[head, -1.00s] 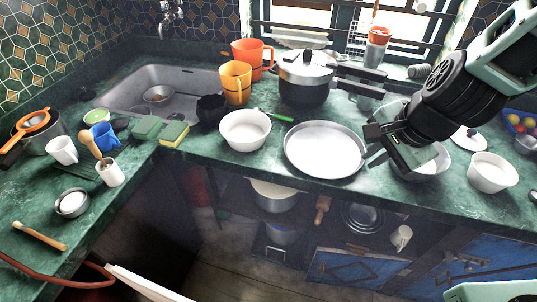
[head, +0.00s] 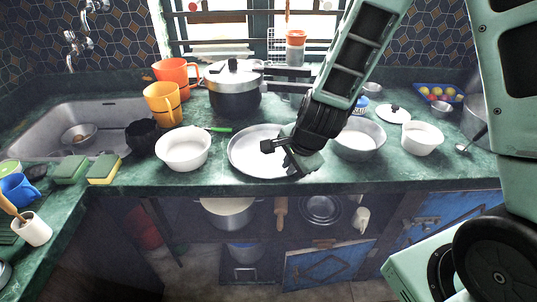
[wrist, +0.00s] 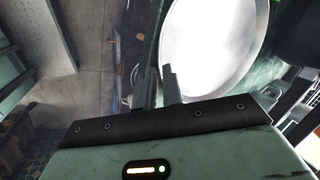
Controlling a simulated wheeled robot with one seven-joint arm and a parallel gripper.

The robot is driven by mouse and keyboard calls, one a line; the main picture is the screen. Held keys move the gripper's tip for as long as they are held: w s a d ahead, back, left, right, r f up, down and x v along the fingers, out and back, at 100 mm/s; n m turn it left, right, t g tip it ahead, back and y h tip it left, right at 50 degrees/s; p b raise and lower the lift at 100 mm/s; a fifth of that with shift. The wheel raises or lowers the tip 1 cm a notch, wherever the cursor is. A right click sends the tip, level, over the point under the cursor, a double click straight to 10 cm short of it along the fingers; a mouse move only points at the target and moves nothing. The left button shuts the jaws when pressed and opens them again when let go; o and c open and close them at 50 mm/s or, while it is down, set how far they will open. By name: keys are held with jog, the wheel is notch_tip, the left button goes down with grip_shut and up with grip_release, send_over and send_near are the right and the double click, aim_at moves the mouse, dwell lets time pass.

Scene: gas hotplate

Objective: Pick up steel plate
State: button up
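The steel plate (head: 248,151) is a round, shallow, pale grey dish. It lies on the green counter near the front edge, between a white bowl and the pot side. My gripper (head: 280,160) is at the plate's right front part and hides some of its rim. In the wrist view the plate (wrist: 215,45) fills the upper right, bright inside. My two fingers (wrist: 159,72) stand close together there, one on each side of its rim, with a narrow gap. They look shut on the rim; the exact contact is hard to see. The plate does not look raised.
A white bowl (head: 183,150) stands left of the plate, another bowl (head: 359,142) close on the right. A lidded pot (head: 233,88) with orange mugs (head: 177,75) is behind. A small white bowl (head: 421,139) is farther right. The counter's front edge runs just before the plate.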

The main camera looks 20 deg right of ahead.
aim_at(283, 175)
jog(key=shift+x, duration=2.65)
jog(key=shift+w, duration=0.1)
grip_shut()
